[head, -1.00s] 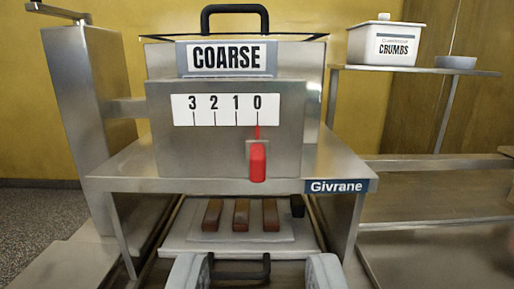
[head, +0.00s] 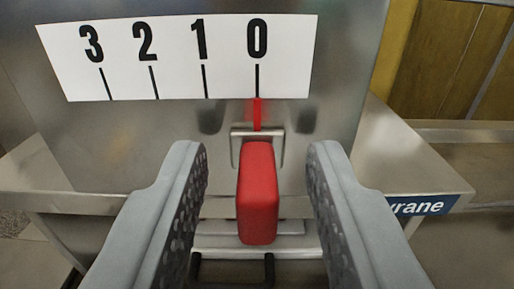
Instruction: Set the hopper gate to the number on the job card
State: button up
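The hopper gate's red handle (head: 257,192) stands out from the steel hopper front, with its red pointer (head: 257,113) in line with the 0 mark. The white number scale (head: 180,57) reads 3, 2, 1, 0 from left to right. My gripper (head: 258,165) is open, with one grey finger on each side of the red handle and a visible gap on both sides. No job card shows in the current view.
A steel shelf with a blue label (head: 420,206) reaches out at the lower right. A dark handle (head: 232,268) of the tray below shows between my fingers. Brown panelling stands at the upper right.

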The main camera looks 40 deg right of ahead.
aim_at(115, 137)
jog(key=shift+c, duration=0.2)
grip_shut()
jog(key=w+a, duration=0.2)
jog(key=a, duration=0.1)
jog(key=w+a, duration=0.1)
jog(key=a, duration=0.1)
jog(key=shift+w, duration=0.35)
jog(key=shift+o, duration=0.2)
grip_release()
jog(key=shift+w+a, duration=0.1)
jog(key=shift+a, duration=0.05)
